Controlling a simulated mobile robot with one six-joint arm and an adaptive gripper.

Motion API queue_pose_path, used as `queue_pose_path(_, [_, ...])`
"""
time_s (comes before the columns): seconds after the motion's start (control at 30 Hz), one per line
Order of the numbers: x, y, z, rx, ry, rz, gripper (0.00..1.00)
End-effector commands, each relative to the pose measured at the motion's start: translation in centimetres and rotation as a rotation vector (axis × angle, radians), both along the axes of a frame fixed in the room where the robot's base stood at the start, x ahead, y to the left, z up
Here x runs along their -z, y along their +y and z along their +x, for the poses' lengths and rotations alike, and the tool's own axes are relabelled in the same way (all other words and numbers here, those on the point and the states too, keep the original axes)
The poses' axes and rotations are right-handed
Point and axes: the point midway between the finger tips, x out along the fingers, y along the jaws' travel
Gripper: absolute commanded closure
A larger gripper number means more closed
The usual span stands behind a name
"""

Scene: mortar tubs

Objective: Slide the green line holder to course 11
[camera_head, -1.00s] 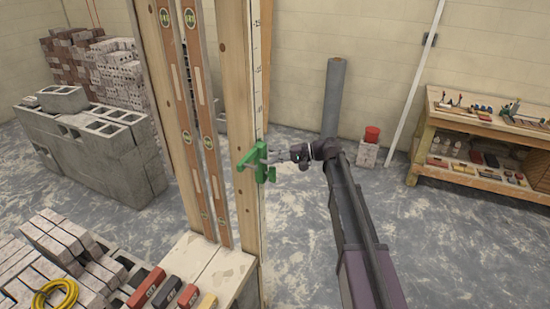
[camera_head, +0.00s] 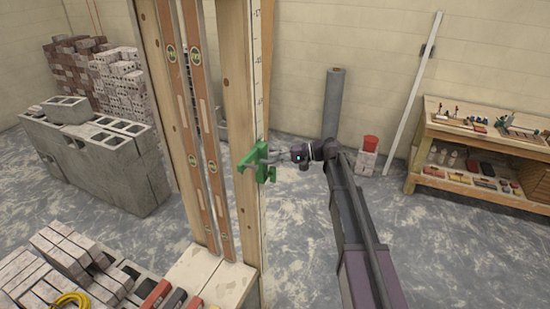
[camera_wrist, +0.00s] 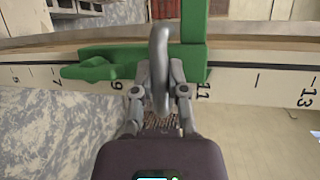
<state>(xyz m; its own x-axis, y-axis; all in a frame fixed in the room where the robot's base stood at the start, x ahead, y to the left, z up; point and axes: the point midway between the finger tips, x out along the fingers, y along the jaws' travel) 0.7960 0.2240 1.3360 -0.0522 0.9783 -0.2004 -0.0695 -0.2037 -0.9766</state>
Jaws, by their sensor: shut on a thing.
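The green line holder (camera_head: 257,163) sits around the right-hand wooden post (camera_head: 238,110), which has a numbered scale strip (camera_head: 257,75). In the wrist view the holder (camera_wrist: 120,62) lies across the scale (camera_wrist: 250,82), where 7, 9, 11 and 13 are readable from left to right. My gripper (camera_head: 280,158) is shut on the holder from the right. In the wrist view, its fingers (camera_wrist: 160,95) flank a grey curved bar that covers the middle of the holder.
Two spirit levels (camera_head: 199,130) stand left of the post. Bricks (camera_head: 65,255) lie at lower left, and a block wall (camera_head: 95,160) stands behind. The floor around my arm is clear.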

Motion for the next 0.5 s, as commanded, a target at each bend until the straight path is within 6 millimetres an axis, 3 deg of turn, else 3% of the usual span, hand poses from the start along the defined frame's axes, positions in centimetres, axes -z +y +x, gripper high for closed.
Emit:
queue_pose_path(0.33, [-0.13,0.00,0.09,0.002,0.000,0.003,1.00])
queue_pose_path(0.37, [-0.13,-0.01,0.09,0.002,0.000,0.003,0.79])
queue_pose_path(0.4, [-0.12,-0.01,0.09,0.002,0.000,0.003,0.67])
queue_pose_path(0.47, [-0.11,-0.02,0.09,0.002,0.000,0.003,0.49])
queue_pose_path(0.5, [-0.10,-0.03,0.07,0.002,0.000,0.002,0.46])
